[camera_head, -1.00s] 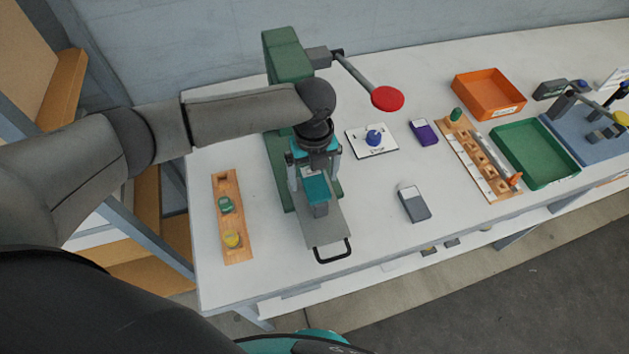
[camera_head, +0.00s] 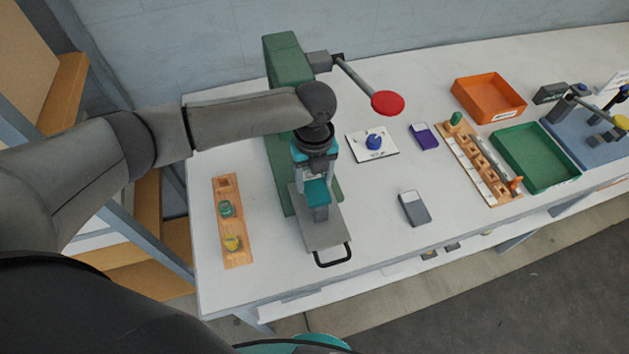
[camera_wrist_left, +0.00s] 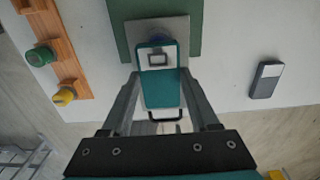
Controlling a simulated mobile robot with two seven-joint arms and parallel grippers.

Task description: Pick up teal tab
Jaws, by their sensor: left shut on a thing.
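The teal tab (camera_head: 317,192) is a flat piece with a small square eyelet hole framed in grey, seen in the left wrist view (camera_wrist_left: 161,92). It sits at the grey sliding plate (camera_head: 325,234) of the green press (camera_head: 288,60); whether it touches the plate is hard to tell. My left gripper (camera_head: 316,178) reaches down over it, its two fingers shut on the tab's sides, as the left wrist view (camera_wrist_left: 160,78) also shows. My right gripper is not in view.
The press's red-knobbed lever (camera_head: 387,104) stands right of my left wrist. A wooden rack (camera_head: 229,190) with green and yellow pieces is at left. A grey block (camera_head: 414,208), a purple block (camera_head: 424,136) and green (camera_head: 551,181) and orange (camera_head: 489,87) trays lie right.

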